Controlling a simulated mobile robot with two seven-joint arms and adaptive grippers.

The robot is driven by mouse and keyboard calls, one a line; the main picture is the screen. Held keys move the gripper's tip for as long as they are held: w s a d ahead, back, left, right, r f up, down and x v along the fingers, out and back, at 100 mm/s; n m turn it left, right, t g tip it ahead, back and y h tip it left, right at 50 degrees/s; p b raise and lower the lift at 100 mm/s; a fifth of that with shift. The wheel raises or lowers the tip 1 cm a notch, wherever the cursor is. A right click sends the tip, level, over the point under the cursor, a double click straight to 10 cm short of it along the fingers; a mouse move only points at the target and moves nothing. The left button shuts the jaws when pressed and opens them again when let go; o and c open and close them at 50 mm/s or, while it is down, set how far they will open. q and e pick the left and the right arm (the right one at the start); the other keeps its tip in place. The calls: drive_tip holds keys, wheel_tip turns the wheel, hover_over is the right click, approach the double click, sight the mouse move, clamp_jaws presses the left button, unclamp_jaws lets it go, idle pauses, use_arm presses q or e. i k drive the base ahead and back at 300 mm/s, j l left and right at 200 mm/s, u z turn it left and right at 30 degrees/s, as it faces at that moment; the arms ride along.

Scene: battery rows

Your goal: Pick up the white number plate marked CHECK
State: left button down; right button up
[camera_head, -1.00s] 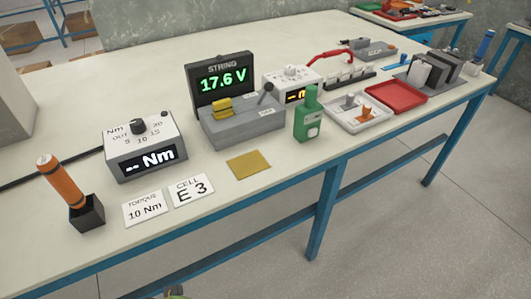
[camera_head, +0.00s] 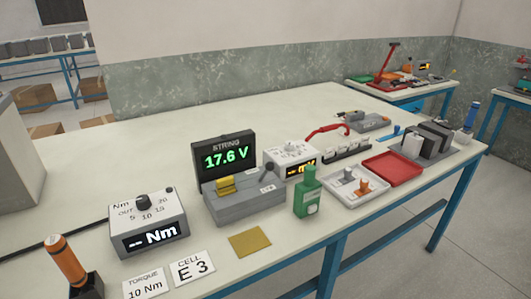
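No plate marked CHECK can be read in this view. Two white plates lie flat near the front edge of the bench (camera_head: 330,100). One plate (camera_head: 146,283) reads TORQUE 10 Nm and is partly cut by the lower frame edge. The other plate (camera_head: 192,267) reads CELL E 3 and lies just right of it. White upright pieces (camera_head: 413,145) stand in a grey rack (camera_head: 436,150) at the far right; no marking on them can be read. Neither of my grippers is in view.
Near the plates are a torque box (camera_head: 148,222), an orange-handled tool (camera_head: 64,260) in a black holder and a yellow pad (camera_head: 250,242). Behind are a 17.6 V display (camera_head: 225,156), a green bottle (camera_head: 307,194) and a red tray (camera_head: 392,168). The bench's back left is bare.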

sight(353, 144)
drive_tip(key=i+l+z, duration=0.4)
drive_tip(key=i, duration=0.2)
drive_tip(key=i+l+u, duration=0.4)
drive_tip(key=l+u, duration=0.25)
drive_tip(key=i+l+u, duration=0.1)
drive_tip(key=l+u, duration=0.5)
drive_tip(key=l, duration=0.2)
drive_tip(key=i, duration=0.05)
